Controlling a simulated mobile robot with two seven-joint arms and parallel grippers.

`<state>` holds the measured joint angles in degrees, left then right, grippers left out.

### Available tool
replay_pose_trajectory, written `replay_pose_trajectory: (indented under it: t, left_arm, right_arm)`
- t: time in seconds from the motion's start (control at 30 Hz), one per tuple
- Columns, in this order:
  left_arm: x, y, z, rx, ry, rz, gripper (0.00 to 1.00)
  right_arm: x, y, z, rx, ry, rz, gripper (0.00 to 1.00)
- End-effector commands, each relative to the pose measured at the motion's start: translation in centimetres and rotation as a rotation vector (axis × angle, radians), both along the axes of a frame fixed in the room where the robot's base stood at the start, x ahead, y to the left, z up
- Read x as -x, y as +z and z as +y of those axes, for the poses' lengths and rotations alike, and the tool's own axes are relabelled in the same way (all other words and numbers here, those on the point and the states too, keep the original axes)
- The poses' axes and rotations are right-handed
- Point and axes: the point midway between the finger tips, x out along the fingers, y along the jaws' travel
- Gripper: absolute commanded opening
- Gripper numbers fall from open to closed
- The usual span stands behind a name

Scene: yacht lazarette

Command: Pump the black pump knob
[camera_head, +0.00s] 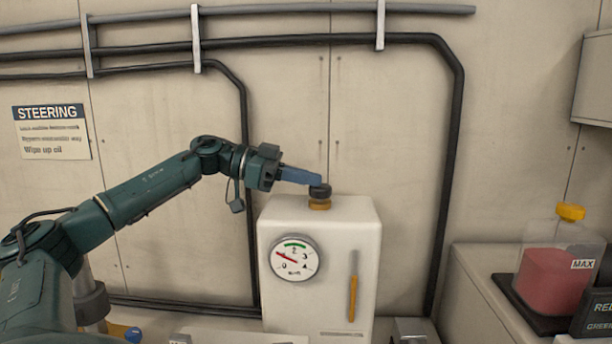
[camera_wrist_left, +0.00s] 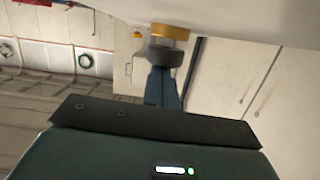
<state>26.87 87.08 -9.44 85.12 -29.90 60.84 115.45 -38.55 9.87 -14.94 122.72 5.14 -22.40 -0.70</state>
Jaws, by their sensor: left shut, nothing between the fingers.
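The black pump knob (camera_head: 320,191) sits over a yellow collar (camera_head: 319,204) on top of the white pump box (camera_head: 348,229). My left gripper (camera_head: 318,184) is shut, with its blue fingers reaching from the left to the knob's upper edge. The fingertips overlap the knob in view; I cannot tell whether they touch it. In the left wrist view the shut fingers (camera_wrist_left: 161,88) point at the black knob (camera_wrist_left: 165,57), and the yellow collar (camera_wrist_left: 170,32) shows beyond it. A round gauge (camera_head: 294,257) is on the box front. My right gripper is not in view.
Black pipes (camera_head: 455,150) run along the wall and down both sides of the box. A bottle of red liquid (camera_head: 553,275) with a yellow cap stands in a dark tray at the right. A STEERING sign (camera_head: 50,132) hangs at the left.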

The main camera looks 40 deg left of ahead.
Motion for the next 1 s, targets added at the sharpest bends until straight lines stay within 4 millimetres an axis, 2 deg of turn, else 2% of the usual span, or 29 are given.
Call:
replay_pose_trajectory:
  t: [0.03, 0.2, 0.47, 0.87, 0.9, 1.0]
  left_arm:
    - [0.0, -1.1, 0.0, -0.003, -0.001, 0.007, 0.00]
    - [0.0, -1.0, 0.0, -0.004, -0.003, 0.008, 0.00]
    - [0.0, -0.6, 0.0, -0.004, -0.004, 0.010, 0.00]
    - [-0.3, 4.3, 0.6, -0.002, -0.003, 0.005, 0.00]
    - [0.2, 2.8, 1.4, -0.008, 0.003, 0.009, 0.00]
    - [1.5, 3.0, 2.8, -0.010, 0.003, 0.006, 0.00]
  right_arm:
    - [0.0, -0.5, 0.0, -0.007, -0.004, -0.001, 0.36]
    - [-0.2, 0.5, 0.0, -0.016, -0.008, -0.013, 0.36]
    - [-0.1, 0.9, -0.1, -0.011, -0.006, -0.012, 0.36]
    - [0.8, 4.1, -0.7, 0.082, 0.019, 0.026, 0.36]
    - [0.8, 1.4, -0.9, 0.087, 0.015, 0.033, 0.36]
    - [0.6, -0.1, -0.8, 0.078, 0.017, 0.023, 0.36]
